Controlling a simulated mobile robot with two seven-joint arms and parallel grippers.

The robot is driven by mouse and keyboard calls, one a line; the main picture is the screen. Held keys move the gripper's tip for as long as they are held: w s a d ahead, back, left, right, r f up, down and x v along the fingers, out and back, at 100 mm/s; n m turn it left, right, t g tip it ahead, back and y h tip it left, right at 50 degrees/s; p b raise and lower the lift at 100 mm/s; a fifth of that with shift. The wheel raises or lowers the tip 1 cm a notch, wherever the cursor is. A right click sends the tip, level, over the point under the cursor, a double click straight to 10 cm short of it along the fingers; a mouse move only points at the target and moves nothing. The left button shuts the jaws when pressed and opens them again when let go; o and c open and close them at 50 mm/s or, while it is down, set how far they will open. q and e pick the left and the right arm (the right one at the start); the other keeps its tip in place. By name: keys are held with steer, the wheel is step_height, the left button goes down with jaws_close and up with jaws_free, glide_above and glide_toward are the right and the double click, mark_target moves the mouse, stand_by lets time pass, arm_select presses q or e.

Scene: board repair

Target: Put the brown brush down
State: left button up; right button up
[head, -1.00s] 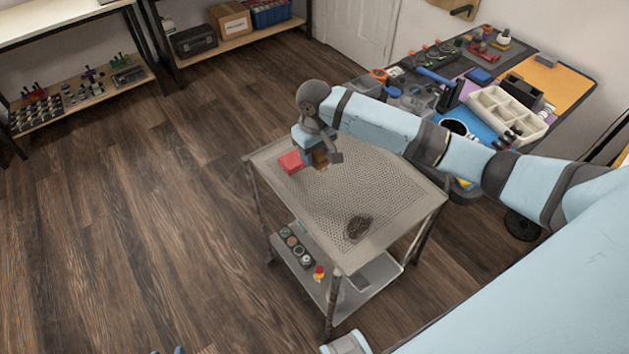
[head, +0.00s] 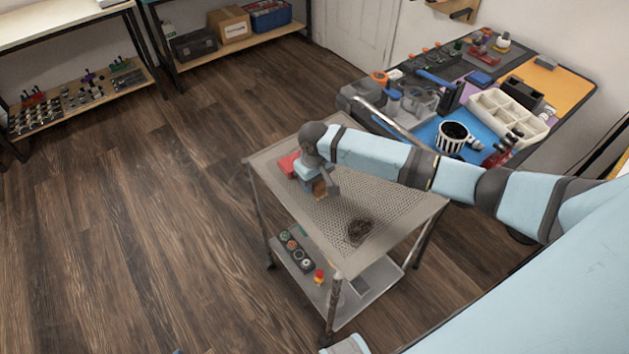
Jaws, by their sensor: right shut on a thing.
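My right gripper (head: 320,191) is over the far left part of the cart's perforated top (head: 391,206), pointing down. It is shut on the brown brush (head: 319,188), a small brown block shape at the fingers. The brush is low, close to the cart top; I cannot tell whether it touches. My arm and wrist hide part of it. My left gripper is not in view.
A red object (head: 288,164) lies just left of my right gripper on the cart. The lower shelf (head: 352,312) holds small round parts. A crowded workbench (head: 570,88) stands behind at right.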

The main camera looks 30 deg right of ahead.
steer(key=shift+f, duration=0.1)
steer(key=o, duration=0.8)
step_height(320, 180, up, 12)
steer(key=shift+r+p, duration=0.1)
steer(key=shift+p, duration=0.5)
